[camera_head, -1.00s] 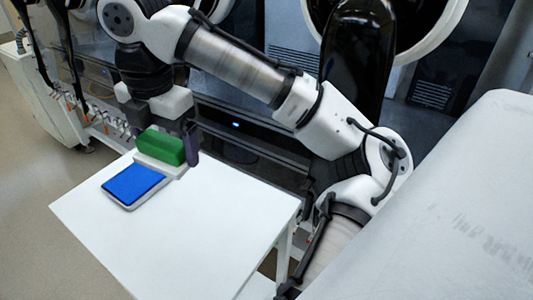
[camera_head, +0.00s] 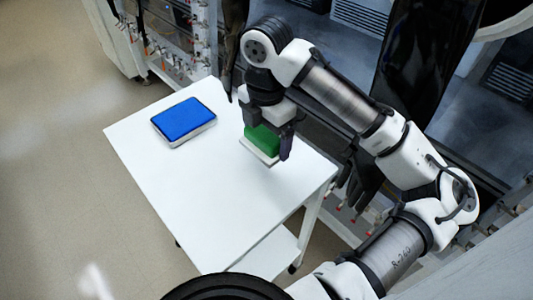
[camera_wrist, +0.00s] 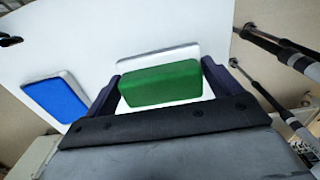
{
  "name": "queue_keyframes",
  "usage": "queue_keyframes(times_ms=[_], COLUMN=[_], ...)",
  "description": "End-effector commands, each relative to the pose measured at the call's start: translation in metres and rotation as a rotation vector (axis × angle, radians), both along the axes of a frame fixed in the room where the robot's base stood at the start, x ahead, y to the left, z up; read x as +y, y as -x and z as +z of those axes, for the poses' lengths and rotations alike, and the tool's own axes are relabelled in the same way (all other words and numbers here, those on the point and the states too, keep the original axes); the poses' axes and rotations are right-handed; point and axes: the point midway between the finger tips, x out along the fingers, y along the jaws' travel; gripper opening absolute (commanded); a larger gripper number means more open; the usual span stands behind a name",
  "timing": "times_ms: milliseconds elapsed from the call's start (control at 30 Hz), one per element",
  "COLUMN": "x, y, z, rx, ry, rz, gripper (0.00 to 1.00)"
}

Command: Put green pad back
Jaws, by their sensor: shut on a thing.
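The green pad (camera_head: 262,138) is a block with a white layer (camera_head: 259,153) under it, over the back right part of the white table. My gripper (camera_head: 268,140) points down with its fingers on either side of the pad and is shut on it. In the wrist view the green pad (camera_wrist: 161,84) lies between the two dark fingers, and the white layer (camera_wrist: 160,55) shows behind it. Whether its underside touches the table is not clear.
A blue pad (camera_head: 183,118) on a white base lies near the far left edge of the white table (camera_head: 205,205). The table's middle and front are clear. Equipment with tubes (camera_head: 165,40) stands behind the table.

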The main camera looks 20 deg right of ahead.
Motion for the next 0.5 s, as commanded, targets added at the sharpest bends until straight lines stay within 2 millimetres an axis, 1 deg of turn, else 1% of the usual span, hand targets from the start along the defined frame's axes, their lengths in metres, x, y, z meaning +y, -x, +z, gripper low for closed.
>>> queue_keyframes(times_ms=[33, 100, 267, 400, 500], x=[0.001, 0.0, 0.0, 0.0, 0.0], y=[0.001, 0.001, 0.0, 0.001, 0.001], z=[-0.01, -0.019, -0.032, -0.052, -0.063], rx=[0.001, 0.002, 0.002, 0.002, 0.001], ry=[-0.002, 0.002, 0.002, 0.001, 0.0], rz=[0.001, -0.001, -0.001, 0.0, 0.0], gripper=[0.67, 0.67, 0.67, 0.67, 0.67])
